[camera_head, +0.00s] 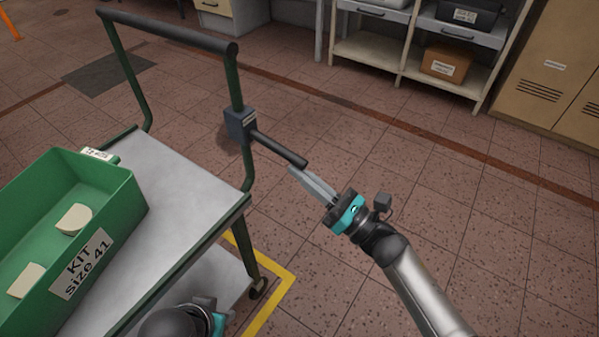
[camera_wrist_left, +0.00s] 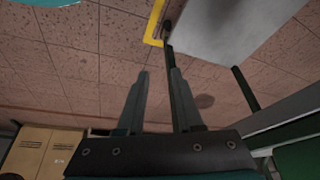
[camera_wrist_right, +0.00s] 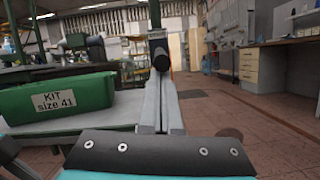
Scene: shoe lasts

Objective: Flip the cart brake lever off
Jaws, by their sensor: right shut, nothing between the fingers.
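The brake lever (camera_head: 280,148) is a dark rod sticking out to the right from a blue-grey box (camera_head: 240,124) on the cart's green post. My right gripper (camera_head: 293,170) is shut and empty, with its fingertips close to the lever's free end; contact cannot be told. In the right wrist view the lever's round end (camera_wrist_right: 161,60) shows just beyond the fingertips (camera_wrist_right: 162,80). My left gripper (camera_wrist_left: 160,72) is open and empty, its fingers apart, low beside the cart. In the head view only part of my left arm shows at the bottom edge.
The cart (camera_head: 175,180) has a grey top and a dark push handle (camera_head: 170,34). A green bin (camera_head: 115,190) marked "KIT size 41" sits on it. Shelves (camera_head: 375,55) and a tan locker (camera_head: 545,80) stand at the back. The tiled floor right of the cart is clear.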

